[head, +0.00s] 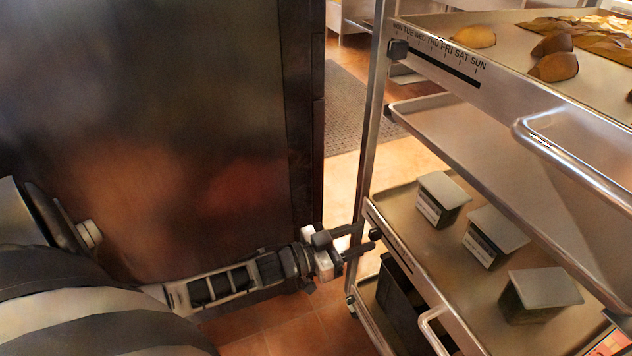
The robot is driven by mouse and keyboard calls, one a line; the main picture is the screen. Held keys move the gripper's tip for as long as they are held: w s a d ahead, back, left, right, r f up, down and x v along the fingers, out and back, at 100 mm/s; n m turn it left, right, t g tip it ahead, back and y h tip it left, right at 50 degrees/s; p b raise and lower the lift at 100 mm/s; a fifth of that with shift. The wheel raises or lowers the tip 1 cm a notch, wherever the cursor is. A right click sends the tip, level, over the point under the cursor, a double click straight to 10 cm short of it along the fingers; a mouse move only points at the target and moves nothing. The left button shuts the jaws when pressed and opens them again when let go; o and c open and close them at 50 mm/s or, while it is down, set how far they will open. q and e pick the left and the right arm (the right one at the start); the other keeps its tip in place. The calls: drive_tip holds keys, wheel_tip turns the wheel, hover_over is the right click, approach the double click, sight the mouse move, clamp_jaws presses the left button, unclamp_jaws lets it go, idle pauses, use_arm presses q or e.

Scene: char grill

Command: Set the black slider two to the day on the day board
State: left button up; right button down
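A strip with the day names MON to SUN (440,46) runs along the top shelf's edge, above a dark slot. A black slider (398,49) sits at its left, MON end. A second small black block (375,234) sits at the left end of a dark slot (396,246) on the lower shelf's edge; any day marks there are too small to read. I cannot tell which is slider two. My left gripper (366,238) is open, with its fingertips around or just in front of the lower block; contact is unclear. My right gripper is out of view.
The metal rack holds bread pieces (554,67) on top and several lidded metal boxes (443,197) on the lower shelf. Handles (570,160) stick out in front. A colored card (611,344) is cut off at bottom right. A dark panel (150,130) fills the left.

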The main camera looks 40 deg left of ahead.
use_arm(q)
drive_tip(key=p+v, duration=0.1)
drive_tip(key=v, duration=1.1)
drive_tip(key=shift+s+a+p, duration=0.15)
drive_tip(key=shift+s+p, duration=0.15)
drive_tip(key=shift+s, duration=0.05)
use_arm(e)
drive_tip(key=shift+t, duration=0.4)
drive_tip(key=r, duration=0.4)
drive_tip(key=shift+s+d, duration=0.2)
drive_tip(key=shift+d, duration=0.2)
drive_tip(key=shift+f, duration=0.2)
